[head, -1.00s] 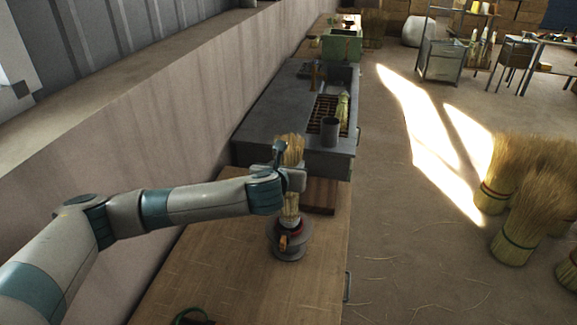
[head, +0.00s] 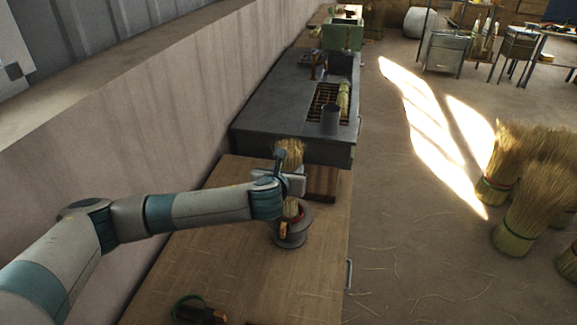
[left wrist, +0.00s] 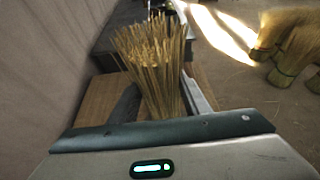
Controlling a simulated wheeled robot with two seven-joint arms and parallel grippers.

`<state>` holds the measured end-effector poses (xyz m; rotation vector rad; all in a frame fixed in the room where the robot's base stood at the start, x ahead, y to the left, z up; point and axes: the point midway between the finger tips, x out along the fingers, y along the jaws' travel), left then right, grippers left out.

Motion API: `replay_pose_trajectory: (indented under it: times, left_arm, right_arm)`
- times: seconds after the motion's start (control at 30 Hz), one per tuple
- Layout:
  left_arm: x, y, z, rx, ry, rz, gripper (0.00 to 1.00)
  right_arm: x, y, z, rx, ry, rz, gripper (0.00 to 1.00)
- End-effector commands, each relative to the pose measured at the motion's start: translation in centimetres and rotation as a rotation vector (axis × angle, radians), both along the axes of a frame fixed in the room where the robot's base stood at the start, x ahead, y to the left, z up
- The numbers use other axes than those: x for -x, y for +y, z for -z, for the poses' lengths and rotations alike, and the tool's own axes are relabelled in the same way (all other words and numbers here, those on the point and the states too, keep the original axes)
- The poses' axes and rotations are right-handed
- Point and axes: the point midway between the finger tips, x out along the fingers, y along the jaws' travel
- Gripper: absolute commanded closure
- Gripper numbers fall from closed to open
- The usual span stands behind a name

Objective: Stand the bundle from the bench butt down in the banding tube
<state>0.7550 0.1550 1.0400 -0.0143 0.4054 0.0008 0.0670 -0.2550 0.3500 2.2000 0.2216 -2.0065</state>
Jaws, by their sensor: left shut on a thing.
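My left gripper (head: 290,187) is shut on an upright straw bundle (head: 289,152), its brush end up. The bundle also fills the middle of the left wrist view (left wrist: 155,65), between the two fingers. Just below the gripper stands a round grey fixture (head: 291,236) with a red ring and an orange part, on the wooden bench (head: 200,265). The bundle's lower end meets the top of this fixture in the picture; I cannot tell how deep it sits. A dark grey upright tube (head: 330,119) stands on the dark bench beyond. My right gripper is not in view.
The dark metal bench (head: 275,115) has a slotted grate with another small bundle (head: 343,96). A brown block (head: 321,183) lies behind the fixture. A green coil (head: 190,307) lies at the front. Large straw bundles (head: 535,195) stand on the floor at right.

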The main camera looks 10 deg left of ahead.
Motion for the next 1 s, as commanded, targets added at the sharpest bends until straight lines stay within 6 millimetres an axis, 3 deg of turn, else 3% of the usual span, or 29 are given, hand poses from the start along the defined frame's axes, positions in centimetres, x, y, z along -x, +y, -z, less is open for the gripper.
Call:
replay_pose_trajectory:
  times: [0.4, 0.87, 0.9, 1.0]
  left_arm:
    - [0.0, 0.0, 2.4, 0.0, 0.0, 0.001, 0.8]
    - [0.0, 0.0, 2.7, 0.0, -0.001, 0.001, 0.8]
    - [0.0, 0.0, 2.7, 0.0, -0.001, 0.001, 0.55]
    - [0.0, 0.0, 2.7, 0.0, -0.001, 0.001, 0.35]
  right_arm:
    - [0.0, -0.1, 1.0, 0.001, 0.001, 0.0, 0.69]
    - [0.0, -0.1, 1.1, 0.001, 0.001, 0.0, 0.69]
    - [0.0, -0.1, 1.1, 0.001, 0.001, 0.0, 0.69]
    - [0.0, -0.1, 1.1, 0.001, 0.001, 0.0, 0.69]
